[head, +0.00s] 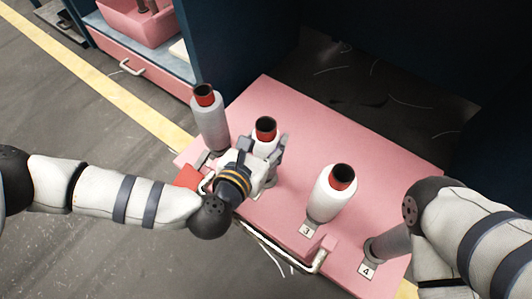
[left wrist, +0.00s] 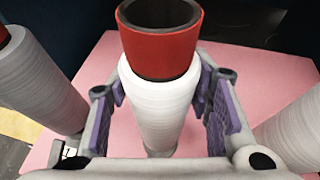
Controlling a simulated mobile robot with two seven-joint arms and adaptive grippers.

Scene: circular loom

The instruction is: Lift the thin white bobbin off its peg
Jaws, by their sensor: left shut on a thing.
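The thin white bobbin (head: 264,143) has a red and dark hollow core showing at its top and stands upright over the pink cart top (head: 300,120). My left gripper (head: 262,160) is shut on it from the near side. In the left wrist view the white bobbin (left wrist: 163,110) sits between the two purple-padded fingers (left wrist: 162,120). A bit of grey shows under its lower end. I cannot tell whether it is clear of its peg. My right gripper is not in view; only my right arm shows at the right.
A greyer bobbin (head: 211,126) stands close on the left. A fatter white bobbin (head: 333,193) stands on the right behind label 3. A grey post (head: 391,243) stands by label 4, near my right arm. A metal handle (head: 290,258) runs along the cart's front.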

